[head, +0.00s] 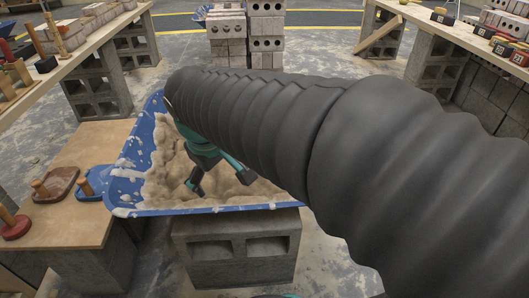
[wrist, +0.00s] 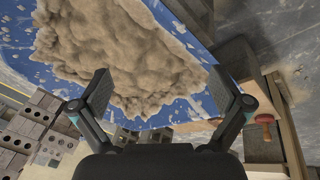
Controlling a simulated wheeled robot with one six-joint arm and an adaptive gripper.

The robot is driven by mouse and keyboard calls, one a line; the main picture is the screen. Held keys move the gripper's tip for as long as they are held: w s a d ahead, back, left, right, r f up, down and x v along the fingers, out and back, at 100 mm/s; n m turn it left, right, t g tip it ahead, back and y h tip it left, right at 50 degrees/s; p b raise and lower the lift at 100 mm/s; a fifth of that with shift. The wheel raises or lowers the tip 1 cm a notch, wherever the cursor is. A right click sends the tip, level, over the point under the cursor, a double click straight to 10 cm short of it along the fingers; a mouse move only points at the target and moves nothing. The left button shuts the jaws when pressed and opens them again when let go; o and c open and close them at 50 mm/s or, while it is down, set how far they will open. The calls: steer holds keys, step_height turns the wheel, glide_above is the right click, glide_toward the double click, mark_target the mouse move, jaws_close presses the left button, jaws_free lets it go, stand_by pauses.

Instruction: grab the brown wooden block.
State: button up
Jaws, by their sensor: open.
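I cannot pick out a brown wooden block for certain in either view. The nearest match is a brown, flat, rounded piece with an upright wooden peg (head: 56,186), on the low wooden table at the left in the head view. My gripper (head: 220,182) is over the blue tub, above the mortar and to the right of that piece. In the wrist view my gripper (wrist: 161,88) shows two spread fingers with nothing between them. My thick dark arm hides much of the right middle of the head view.
The blue tub (head: 171,211) of lumpy mortar (head: 165,175) rests on a grey concrete block (head: 235,262). The low wooden table (head: 95,150) also bears blue (head: 95,181) and red (head: 14,229) pegged pieces. Benches with bricks and tools line both sides. Stacked bricks (head: 267,30) stand behind.

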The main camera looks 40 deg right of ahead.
steer(key=w+d+f+n+g+h, duration=0.3)
steer(key=w+d+f, duration=0.3)
steer(key=w, duration=0.3)
steer(key=w+d+f+n+g+h, duration=0.3)
steer(key=w+d+f, duration=0.3)
steer(key=w+f, duration=0.2)
steer(key=w+d+f+n+g+h, duration=0.3)
steer(key=w+d+f, duration=0.4)
steer(key=w, duration=0.4)
steer(key=shift+w+f+n+h+b, duration=0.1)
steer(key=shift+w+n+h+b, duration=0.05)
steer(key=shift+n+h+b, duration=0.2)
steer(key=shift+w+d+f, duration=0.1)
steer(key=shift+d+f, duration=0.1)
steer(key=shift+f, duration=0.1)
steer(key=shift+d+f, duration=0.2)
steer(key=shift+d, duration=0.05)
steer(key=x, duration=1.3)
steer(key=shift+d+r, duration=0.1)
steer(key=shift+r, duration=0.1)
steer(key=c, duration=1)
